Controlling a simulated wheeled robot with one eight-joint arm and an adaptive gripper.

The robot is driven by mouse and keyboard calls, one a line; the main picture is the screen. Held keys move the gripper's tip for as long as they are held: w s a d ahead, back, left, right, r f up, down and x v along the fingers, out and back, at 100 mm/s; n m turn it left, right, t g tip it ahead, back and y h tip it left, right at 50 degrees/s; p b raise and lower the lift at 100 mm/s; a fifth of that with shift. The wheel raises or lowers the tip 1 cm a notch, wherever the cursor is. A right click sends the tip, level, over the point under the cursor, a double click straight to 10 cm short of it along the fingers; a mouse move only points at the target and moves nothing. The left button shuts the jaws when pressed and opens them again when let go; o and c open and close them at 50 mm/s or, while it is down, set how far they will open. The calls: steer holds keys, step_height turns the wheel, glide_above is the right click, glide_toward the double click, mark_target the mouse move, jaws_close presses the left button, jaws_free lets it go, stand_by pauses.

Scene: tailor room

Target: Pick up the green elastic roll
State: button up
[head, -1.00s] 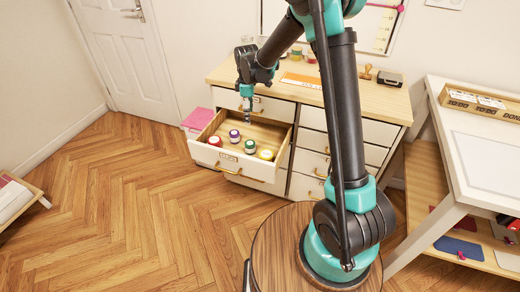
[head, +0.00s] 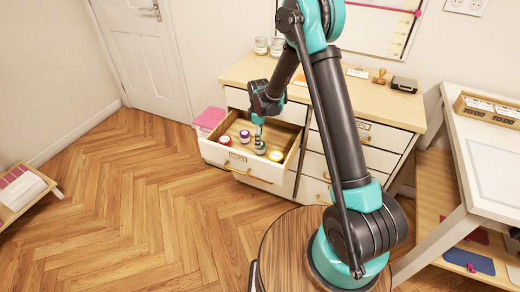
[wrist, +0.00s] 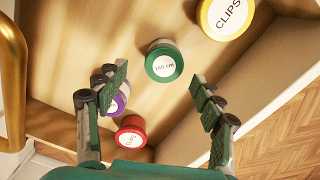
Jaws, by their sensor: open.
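The green elastic roll (wrist: 164,62), a short round roll with a white label reading about "160 cm", stands in the open drawer (head: 250,173). In the wrist view it sits just beyond the fingertips, near the middle of the gap between them. My gripper (wrist: 158,85) is open and empty, pointing down into the drawer. In the head view my gripper (head: 258,136) is right over the green roll (head: 260,148) and partly hides it.
A purple-rimmed roll (wrist: 122,97) and a red container (wrist: 131,131) lie near the left finger. A yellow "CLIPS" container (wrist: 226,16) stands beyond the green roll. Drawer walls surround them. A brass handle (wrist: 12,80) shows at the left edge.

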steer(key=shift+s+d+f, duration=0.1)
steer(key=shift+d+f, duration=0.05)
steer(key=shift+f, duration=1.15)
steer(key=shift+s+d+f, duration=0.1)
steer(key=shift+d+f, duration=0.05)
steer(key=shift+f, duration=1.15)
steer(key=c, duration=1.2)
steer(key=shift+r, duration=0.15)
